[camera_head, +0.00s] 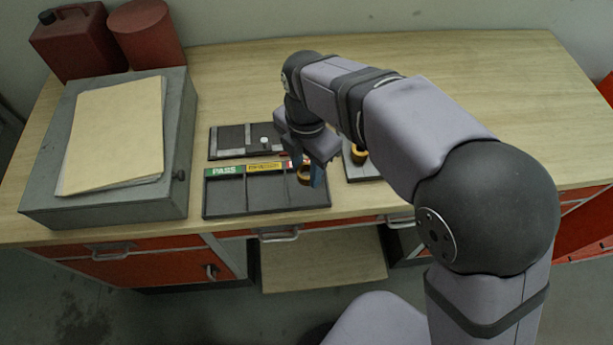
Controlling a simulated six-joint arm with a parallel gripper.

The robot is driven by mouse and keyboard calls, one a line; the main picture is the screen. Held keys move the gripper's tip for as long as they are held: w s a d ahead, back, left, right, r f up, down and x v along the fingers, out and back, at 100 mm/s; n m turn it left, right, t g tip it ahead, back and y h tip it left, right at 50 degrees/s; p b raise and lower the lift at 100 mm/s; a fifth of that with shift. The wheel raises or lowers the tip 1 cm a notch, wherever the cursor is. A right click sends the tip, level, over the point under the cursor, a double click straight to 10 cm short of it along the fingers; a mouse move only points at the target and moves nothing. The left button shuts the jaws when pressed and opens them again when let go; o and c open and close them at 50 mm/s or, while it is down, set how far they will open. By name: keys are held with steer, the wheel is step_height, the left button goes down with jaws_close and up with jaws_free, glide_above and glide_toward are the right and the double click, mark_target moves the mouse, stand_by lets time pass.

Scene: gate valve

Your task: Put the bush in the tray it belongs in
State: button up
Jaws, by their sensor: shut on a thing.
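My gripper (313,177) points down, shut on a bronze-coloured ring-shaped bush (304,173). The bush shows at the left of the blue fingertips, partly hidden by them. It appears over the right-hand compartment of a dark sorting tray (238,206); I cannot tell whether it touches the tray floor. The tray has a green label reading PASS (225,170) at the left, a yellow label (264,166) in the middle, its text too small to read, and a red label at the right, mostly hidden by my gripper.
Behind the tray lies a dark flat board (228,141) with a small white-topped part (264,142). Another bronze-coloured part (359,154) stands on a grey plate (362,171), partly behind my arm. A grey metal box (110,205) with papers is at the left. The bench's back right is clear.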

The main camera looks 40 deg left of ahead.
mark_target(307, 189)
steer(key=shift+f+p, duration=0.55)
steer(key=shift+f, duration=1.85)
steer(key=shift+f, duration=0.2)
steer(key=o, duration=1.2)
step_height(307, 189, up, 12)
steer(key=shift+r+b, duration=0.2)
steer(key=shift+b, duration=0.9)
